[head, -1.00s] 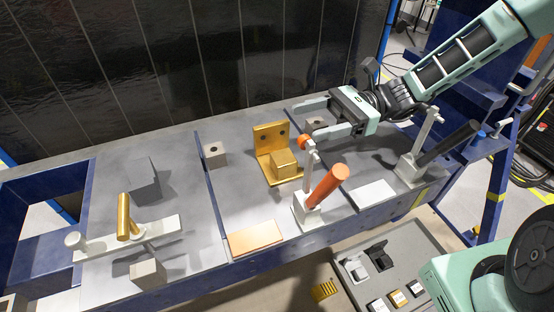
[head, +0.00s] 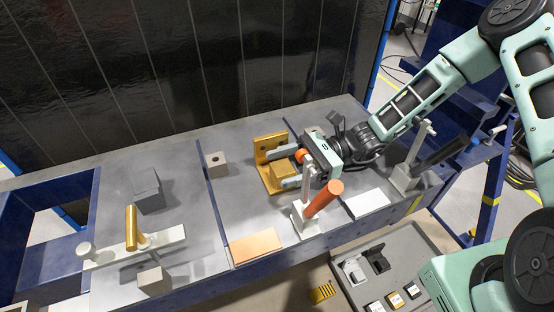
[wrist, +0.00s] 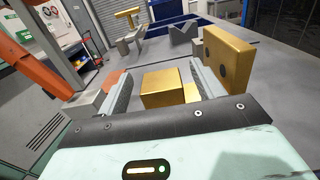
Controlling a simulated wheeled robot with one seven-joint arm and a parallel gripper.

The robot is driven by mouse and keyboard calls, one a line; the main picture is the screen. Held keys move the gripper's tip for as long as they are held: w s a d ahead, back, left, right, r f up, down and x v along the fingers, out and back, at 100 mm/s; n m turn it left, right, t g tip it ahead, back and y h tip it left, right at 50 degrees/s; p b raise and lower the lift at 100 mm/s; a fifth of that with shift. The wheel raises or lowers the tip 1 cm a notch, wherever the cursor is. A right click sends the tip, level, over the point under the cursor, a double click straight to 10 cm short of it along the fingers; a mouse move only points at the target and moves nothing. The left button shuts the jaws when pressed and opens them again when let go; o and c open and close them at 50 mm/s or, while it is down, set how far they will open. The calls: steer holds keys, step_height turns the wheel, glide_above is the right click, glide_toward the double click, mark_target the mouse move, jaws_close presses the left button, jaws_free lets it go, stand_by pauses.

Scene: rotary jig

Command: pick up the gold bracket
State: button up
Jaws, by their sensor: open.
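The gold bracket (head: 264,150) stands on the grey table in the middle bay, with an upright plate with holes and a block at its foot. My gripper (head: 283,164) is open and low at the bracket, reaching in from the right. In the wrist view the bracket's gold block (wrist: 162,88) lies between the two open fingers (wrist: 160,85), and the upright plate (wrist: 229,62) rises beyond the right finger. I cannot tell whether a finger touches the block. Part of the bracket's base is hidden by the gripper.
An orange-handled toggle clamp (head: 322,199) stands close in front of my gripper, and its arm overlaps the gripper in the head view. A small grey block (head: 217,165) sits left of the bracket. A copper plate (head: 257,247) lies at the front edge. A gold-handled clamp (head: 131,229) is further left.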

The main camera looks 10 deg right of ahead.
steer(key=shift+s+a, duration=0.2)
steer(key=shift+a, duration=0.75)
steer(key=c, duration=1.4)
steer(key=shift+r, duration=0.2)
